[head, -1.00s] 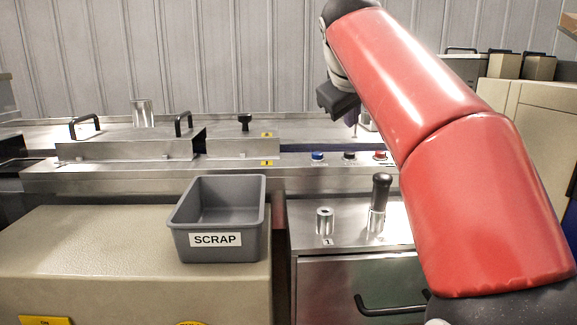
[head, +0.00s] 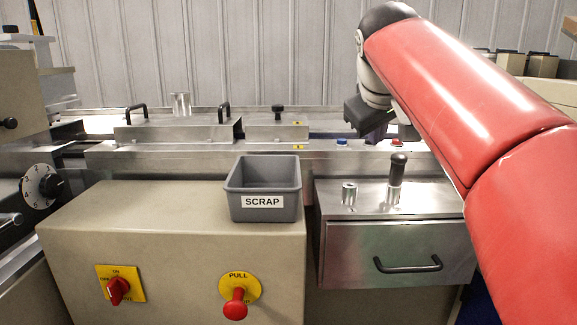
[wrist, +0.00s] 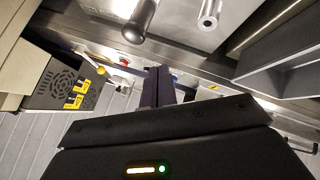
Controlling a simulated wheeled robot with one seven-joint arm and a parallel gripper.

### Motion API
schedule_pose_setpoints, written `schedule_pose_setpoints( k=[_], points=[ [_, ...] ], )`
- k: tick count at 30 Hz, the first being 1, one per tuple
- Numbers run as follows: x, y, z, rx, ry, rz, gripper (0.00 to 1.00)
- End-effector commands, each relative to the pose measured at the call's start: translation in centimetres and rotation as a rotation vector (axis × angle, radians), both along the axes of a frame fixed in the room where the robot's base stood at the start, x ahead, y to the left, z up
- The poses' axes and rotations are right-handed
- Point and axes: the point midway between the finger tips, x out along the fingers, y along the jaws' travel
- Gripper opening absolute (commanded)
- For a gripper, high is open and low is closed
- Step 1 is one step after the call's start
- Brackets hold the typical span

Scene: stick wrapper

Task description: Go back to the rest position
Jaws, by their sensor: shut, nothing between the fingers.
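My gripper (head: 376,128) hangs at the end of my red arm in the right half of the head view, over the rear machine rail near its buttons. In the wrist view its two dark fingers (wrist: 158,82) are together with nothing between them. A black-handled tool (head: 397,170) stands upright on the steel cabinet top, below the gripper in the head view. It also shows in the wrist view (wrist: 139,22). A small metal cylinder (head: 349,194) stands to its left. The gripper appears apart from both.
A grey SCRAP bin (head: 264,214) sits on the beige housing (head: 150,222). The housing carries a red switch (head: 118,290) and a red pull knob (head: 235,304). A steel cabinet (head: 390,258) with a black drawer handle stands at right. Black-handled covers (head: 180,131) lie behind.

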Motion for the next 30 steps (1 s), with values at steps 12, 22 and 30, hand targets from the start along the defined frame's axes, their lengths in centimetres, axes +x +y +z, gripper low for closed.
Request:
schedule_pose_setpoints(
  k=[12, 22, 30],
  points=[
    [-8.6, -0.7, -8.8, 0.170, 0.070, -0.072, 0.00],
    [-20.6, 0.0, -23.7, 0.370, 0.153, -0.222, 0.00],
    [-24.7, 0.4, -29.7, 0.432, 0.183, -0.294, 0.00]
  ],
)
